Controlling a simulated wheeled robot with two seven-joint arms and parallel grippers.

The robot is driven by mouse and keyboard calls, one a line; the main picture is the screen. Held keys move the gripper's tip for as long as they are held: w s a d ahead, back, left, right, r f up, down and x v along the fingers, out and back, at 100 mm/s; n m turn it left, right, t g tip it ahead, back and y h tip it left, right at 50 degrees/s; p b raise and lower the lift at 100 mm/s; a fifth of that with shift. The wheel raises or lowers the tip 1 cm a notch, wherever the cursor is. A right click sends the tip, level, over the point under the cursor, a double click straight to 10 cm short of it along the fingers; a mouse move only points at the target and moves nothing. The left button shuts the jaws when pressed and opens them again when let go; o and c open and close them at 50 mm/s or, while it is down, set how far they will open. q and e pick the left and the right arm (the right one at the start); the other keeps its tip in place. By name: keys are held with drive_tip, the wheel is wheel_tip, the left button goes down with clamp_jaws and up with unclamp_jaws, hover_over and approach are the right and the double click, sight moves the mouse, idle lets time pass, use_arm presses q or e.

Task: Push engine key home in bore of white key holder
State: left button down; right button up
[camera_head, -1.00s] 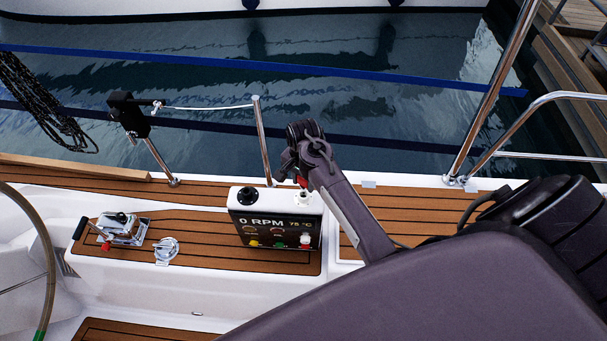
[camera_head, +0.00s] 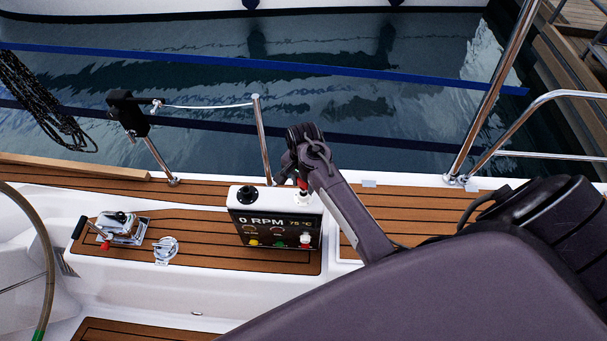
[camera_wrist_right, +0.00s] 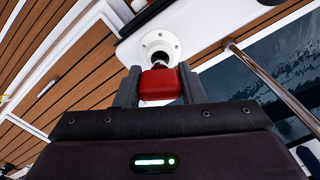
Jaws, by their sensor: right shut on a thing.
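The red engine key (camera_wrist_right: 160,84) is clamped between the two fingers of my right gripper (camera_wrist_right: 159,88) in the right wrist view. The white key holder (camera_wrist_right: 160,39) is a round flange with screws, just beyond the key. The key's front end is at the dark bore and looks to be in its mouth; the depth is hidden by the key's red head. In the head view, my right gripper (camera_head: 303,180) is over the right end of the console top, with the red key just showing above the white key holder (camera_head: 303,198). My left gripper is not in view.
The console (camera_head: 275,228) has an RPM display, coloured buttons and a black round fitting (camera_head: 247,195) on top. A throttle lever (camera_head: 121,229) and a chrome fitting (camera_head: 166,250) are to the left. A railing post (camera_head: 262,140) stands behind, with water beyond.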

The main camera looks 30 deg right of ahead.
drive_tip(key=shift+f+b, duration=0.35)
drive_tip(key=shift+f, duration=0.65)
drive_tip(key=o, duration=1)
drive_tip(key=shift+o, duration=0.2)
wheel_tip(320, 180, up, 8)
drive_tip(key=shift+f+b, duration=0.1)
drive_tip(key=shift+b, duration=0.85)
